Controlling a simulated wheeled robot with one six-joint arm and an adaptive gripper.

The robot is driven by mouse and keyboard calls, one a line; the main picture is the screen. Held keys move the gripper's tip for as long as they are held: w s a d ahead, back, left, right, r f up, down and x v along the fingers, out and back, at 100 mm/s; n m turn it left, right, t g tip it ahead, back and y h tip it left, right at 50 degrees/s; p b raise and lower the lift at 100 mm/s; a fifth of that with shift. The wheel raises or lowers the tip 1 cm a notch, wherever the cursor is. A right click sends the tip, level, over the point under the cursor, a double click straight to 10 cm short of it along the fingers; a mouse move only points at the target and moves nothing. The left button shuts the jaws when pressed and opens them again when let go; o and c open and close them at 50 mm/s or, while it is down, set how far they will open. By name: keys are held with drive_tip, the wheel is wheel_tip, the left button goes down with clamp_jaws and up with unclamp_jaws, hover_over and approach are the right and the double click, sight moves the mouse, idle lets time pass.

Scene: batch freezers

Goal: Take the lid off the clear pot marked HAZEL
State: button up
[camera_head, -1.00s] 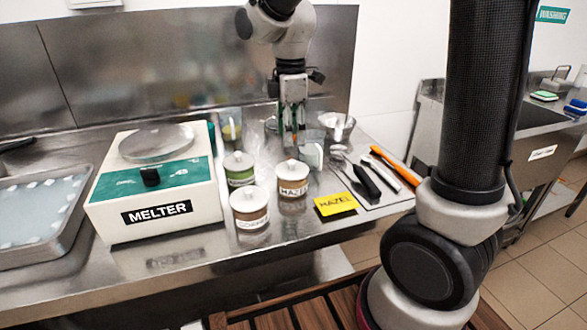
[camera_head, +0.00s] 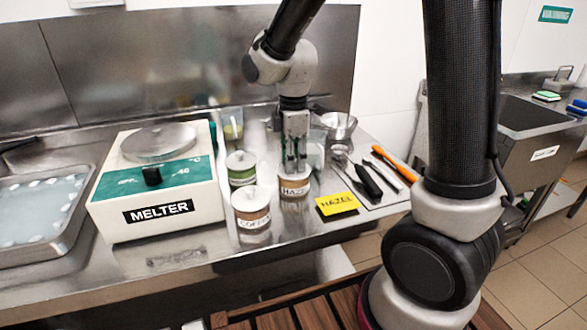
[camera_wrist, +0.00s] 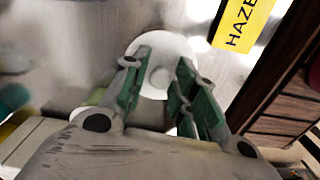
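The clear pot marked HAZEL (camera_head: 294,189) stands upright on the steel counter, with a brown filling. Its round white lid (camera_wrist: 165,50) is on it, with a small knob (camera_wrist: 160,77) in the middle. My gripper (camera_head: 296,166) points straight down over this pot and hides most of the lid in the head view. In the wrist view my gripper (camera_wrist: 163,62) has its green-padded fingers apart, one on each side of the knob. A gap shows between the knob and each finger.
A lidded pot marked COFFEE (camera_head: 251,212) and a green-banded lidded pot (camera_head: 240,170) stand close by on the left. A yellow HAZEL card (camera_head: 337,204) and several utensils (camera_head: 370,182) lie to the right. A melter (camera_head: 158,190) and a metal tray (camera_head: 75,225) are further left.

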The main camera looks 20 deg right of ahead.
drive_tip(key=shift+c, duration=1.2)
drive_tip(key=shift+r, duration=0.1)
